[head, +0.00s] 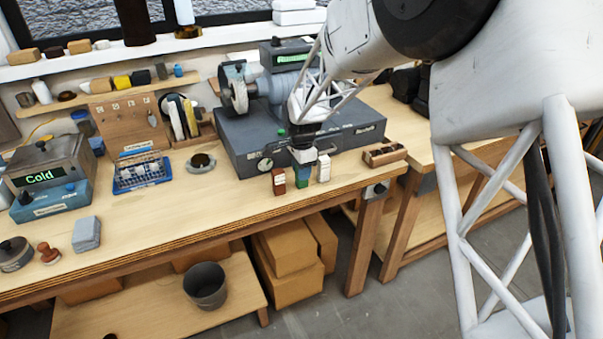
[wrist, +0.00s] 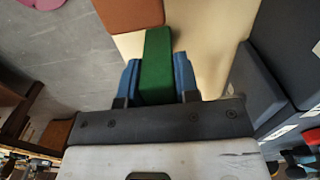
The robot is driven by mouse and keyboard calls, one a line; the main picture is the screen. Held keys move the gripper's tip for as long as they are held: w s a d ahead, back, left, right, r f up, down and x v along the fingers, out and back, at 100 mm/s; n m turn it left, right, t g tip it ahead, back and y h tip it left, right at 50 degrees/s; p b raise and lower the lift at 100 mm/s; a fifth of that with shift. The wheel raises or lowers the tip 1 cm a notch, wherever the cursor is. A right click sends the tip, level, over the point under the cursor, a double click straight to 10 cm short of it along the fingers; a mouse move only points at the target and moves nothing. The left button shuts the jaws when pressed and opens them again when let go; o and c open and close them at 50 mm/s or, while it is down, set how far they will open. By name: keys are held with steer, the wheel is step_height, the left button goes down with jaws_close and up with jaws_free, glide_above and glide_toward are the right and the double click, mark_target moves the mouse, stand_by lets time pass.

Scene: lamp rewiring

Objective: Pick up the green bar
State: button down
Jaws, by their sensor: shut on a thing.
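The green bar (wrist: 156,66) stands between the two blue fingers of my gripper (wrist: 158,80) in the wrist view, and the fingers touch its sides. In the head view the green bar (head: 302,176) shows just below my gripper (head: 303,160), near the front edge of the wooden workbench. The head view does not let me tell whether the bar is clear of the bench top. A brown-red bar (head: 278,181) stands to its left and a white bar (head: 324,168) to its right. The brown-red bar (wrist: 130,12) also shows in the wrist view.
A grey grinder base (head: 235,140) stands close behind the bars. A small wooden block holder (head: 384,154) lies to the right.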

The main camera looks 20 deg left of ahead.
steer(key=shift+r, duration=0.1)
steer(key=shift+r, duration=0.8)
steer(key=shift+s+d+r, duration=0.1)
steer(key=shift+r, duration=0.85)
steer(key=s+d+r, duration=0.1)
steer(key=s+d, duration=0.7)
steer(key=s, duration=0.5)
steer(key=shift+d+r, duration=0.15)
steer(key=shift+d, duration=0.15)
steer(key=shift+s, duration=0.1)
